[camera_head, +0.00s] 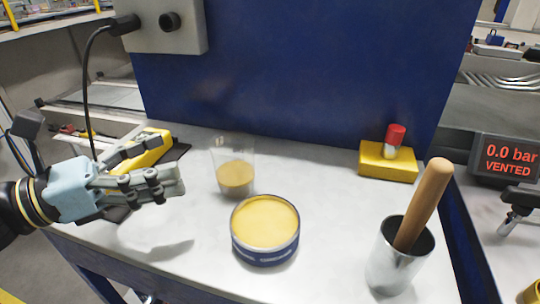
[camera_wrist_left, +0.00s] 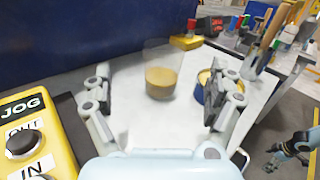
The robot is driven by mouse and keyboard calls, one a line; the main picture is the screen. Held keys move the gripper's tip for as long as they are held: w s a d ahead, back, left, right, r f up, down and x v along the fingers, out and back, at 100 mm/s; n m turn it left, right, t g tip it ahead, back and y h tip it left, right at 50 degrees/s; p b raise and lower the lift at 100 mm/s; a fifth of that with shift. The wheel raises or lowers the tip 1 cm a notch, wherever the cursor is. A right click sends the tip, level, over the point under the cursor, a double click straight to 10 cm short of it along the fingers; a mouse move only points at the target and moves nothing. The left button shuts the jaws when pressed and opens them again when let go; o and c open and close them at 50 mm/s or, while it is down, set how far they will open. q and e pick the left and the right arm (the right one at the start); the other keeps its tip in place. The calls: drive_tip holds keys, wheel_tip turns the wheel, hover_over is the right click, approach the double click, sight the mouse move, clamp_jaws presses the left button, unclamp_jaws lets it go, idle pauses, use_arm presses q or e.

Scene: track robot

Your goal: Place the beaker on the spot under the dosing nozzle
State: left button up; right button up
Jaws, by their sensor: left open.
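The clear beaker (camera_head: 234,158), partly filled with a yellow-brown substance, stands upright on the pale bench. My left gripper (camera_head: 170,162) is open, to the left of the beaker, with its fingers pointing toward it. In the left wrist view the beaker (camera_wrist_left: 161,78) appears in the gap between the open fingers (camera_wrist_left: 160,86), beyond the tips and not held. My right gripper (camera_wrist_left: 275,158) shows small at the lower right of that view, too small to read its jaws. I cannot make out a dosing nozzle or a marked spot.
A tub of yellow material (camera_head: 265,224) stands close to the beaker's front right. A metal cup with a wooden-handled tool (camera_head: 389,262) and a yellow block with a red-capped piece (camera_head: 387,162) are farther right. A yellow JOG box (camera_wrist_left: 35,138) is beside my left gripper. A blue panel (camera_head: 300,70) closes the back.

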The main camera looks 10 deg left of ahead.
sight(213, 151)
use_arm(q)
drive_tip(key=shift+s+d+f+m+g, duration=0.15)
drive_tip(key=shift+d+f+m+g, duration=0.15)
drive_tip(key=shift+m, duration=0.2)
drive_tip(key=shift+d, duration=0.2)
drive_tip(key=p+x, duration=0.1)
drive_tip(key=x, duration=0.4)
drive_tip(key=p+x, duration=0.1)
drive_tip(key=x, duration=0.3)
drive_tip(key=shift+w+d, duration=0.1)
drive_tip(key=shift+w, duration=0.15)
drive_tip(key=shift+w+d+f, duration=0.1)
drive_tip(key=shift+w+d, duration=0.1)
drive_tip(key=shift+d, duration=0.15)
drive_tip(key=shift+a, duration=0.1)
drive_tip(key=shift+c, duration=0.2)
drive_tip(key=c, duration=1.3)
